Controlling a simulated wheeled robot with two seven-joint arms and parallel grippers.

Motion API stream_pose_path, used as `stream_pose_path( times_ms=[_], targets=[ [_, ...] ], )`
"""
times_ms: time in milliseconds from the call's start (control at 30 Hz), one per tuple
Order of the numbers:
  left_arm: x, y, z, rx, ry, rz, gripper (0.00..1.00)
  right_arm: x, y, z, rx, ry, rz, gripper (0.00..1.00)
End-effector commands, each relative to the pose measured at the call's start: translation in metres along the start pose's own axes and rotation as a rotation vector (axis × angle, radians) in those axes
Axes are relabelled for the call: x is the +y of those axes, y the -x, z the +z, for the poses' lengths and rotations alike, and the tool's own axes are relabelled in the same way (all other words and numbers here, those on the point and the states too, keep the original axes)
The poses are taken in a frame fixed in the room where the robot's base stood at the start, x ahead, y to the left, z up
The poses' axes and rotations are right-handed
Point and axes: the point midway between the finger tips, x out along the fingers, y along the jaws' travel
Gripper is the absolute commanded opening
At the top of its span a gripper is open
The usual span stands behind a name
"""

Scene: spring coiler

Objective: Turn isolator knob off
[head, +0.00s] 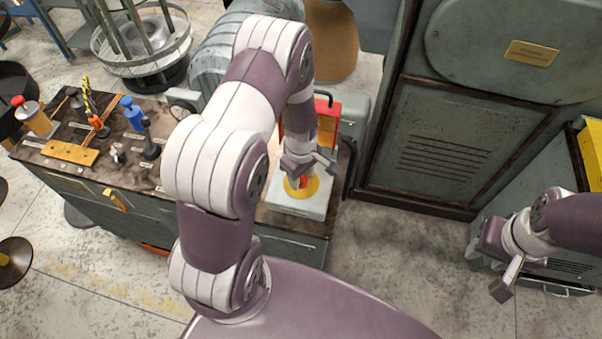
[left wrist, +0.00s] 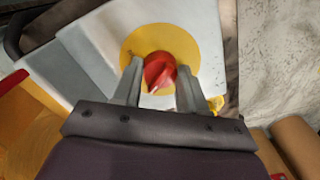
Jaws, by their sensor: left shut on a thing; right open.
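The isolator knob (left wrist: 160,71) is red and sits on a round yellow plate (left wrist: 195,52) on a light grey box. In the head view the yellow plate (head: 309,188) and the box top (head: 305,208) show, with the red knob (head: 303,181) partly behind my gripper. My left gripper (head: 308,168) reaches down over the box. In the left wrist view its two fingers (left wrist: 158,85) stand on either side of the knob and are shut on it. A pale mark shows on the knob's lower edge. My right gripper (head: 502,272) is open and empty at the right, away from the knob.
A workbench (head: 70,190) at the left carries tools and a wooden block (head: 70,152). A red open case (head: 325,125) stands just behind the knob box. A large grey cabinet (head: 440,140) stands to the right. Bare floor (head: 385,235) lies between.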

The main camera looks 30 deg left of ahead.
Motion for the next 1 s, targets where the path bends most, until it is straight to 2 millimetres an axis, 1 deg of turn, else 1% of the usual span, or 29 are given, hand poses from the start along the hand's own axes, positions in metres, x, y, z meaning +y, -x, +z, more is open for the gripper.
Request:
stream_pose_path(
  times_ms=[200,400,933,967,1000],
  targets=[
    [0.0003,0.0006,0.0000,0.000,0.109,0.001,0.11,0.0000,0.0017,-0.0002,0.000,0.000,0.000,0.43],
    [0.0005,0.0006,-0.0001,0.000,0.165,0.001,0.11,0.0000,0.0021,-0.0003,0.000,0.000,0.000,0.43],
    [0.0008,0.0006,-0.0002,0.001,0.186,0.002,0.11,0.0000,0.0022,-0.0003,0.000,0.000,0.000,0.43],
    [0.0008,0.0006,-0.0002,0.001,0.186,0.002,0.48,0.0000,0.0022,-0.0003,0.000,0.000,0.000,0.43],
    [0.0008,0.0006,-0.0002,0.001,0.185,0.002,0.61,0.0000,0.0022,-0.0003,0.000,0.000,0.000,0.43]
  ],
)
